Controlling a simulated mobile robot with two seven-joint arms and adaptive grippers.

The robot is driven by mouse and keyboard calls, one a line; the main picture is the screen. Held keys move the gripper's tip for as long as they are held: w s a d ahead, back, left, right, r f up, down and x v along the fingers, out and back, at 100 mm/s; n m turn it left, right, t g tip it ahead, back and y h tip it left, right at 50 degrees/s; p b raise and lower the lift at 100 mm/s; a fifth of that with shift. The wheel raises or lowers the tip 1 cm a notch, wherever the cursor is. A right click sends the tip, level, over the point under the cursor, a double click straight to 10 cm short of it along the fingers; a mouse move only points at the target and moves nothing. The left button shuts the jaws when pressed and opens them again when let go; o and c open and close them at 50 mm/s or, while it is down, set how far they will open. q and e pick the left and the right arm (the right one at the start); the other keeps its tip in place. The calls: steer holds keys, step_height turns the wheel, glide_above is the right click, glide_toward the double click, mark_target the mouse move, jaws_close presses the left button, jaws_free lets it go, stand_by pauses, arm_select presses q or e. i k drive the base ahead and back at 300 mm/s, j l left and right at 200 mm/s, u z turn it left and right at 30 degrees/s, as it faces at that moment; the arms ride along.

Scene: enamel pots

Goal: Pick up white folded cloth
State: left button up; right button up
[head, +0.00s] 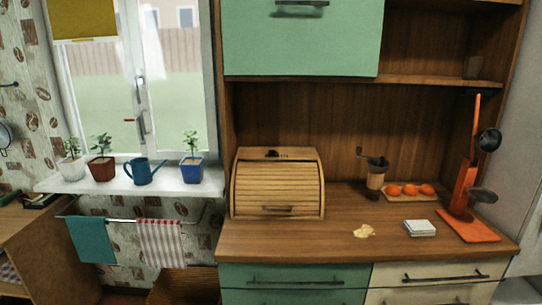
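A small white folded cloth (420,228) lies as a flat, square stack on the wooden counter, right of centre in the head view. It sits between a crumpled yellowish thing on its left and an orange mat on its right, apart from both. Neither of my grippers shows in the head view.
The wooden counter (300,238) also holds a bread box (277,184), a coffee grinder (375,178), a board with oranges (408,191), an orange mat (469,226) with an upright orange utensil stand (464,185), and a yellowish crumpled thing (364,231). Drawers (295,276) are below.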

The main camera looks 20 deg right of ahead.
mark_target(422, 227)
steer(key=l+z, duration=0.1)
steer(key=z, duration=1.45)
steer(key=i+l, duration=0.15)
steer(key=l, duration=0.2)
steer(key=i+l+u, duration=0.15)
steer(key=l, duration=0.2)
steer(key=i+l, duration=0.15)
steer(key=l, duration=0.2)
steer(key=i+l+u, duration=0.1)
steer(key=l, duration=0.25)
steer(key=i+l, duration=0.2)
steer(key=l, duration=0.2)
steer(key=i+l+u, duration=0.15)
steer(key=l, duration=0.2)
steer(key=i+l, duration=0.1)
steer(key=l, duration=0.3)
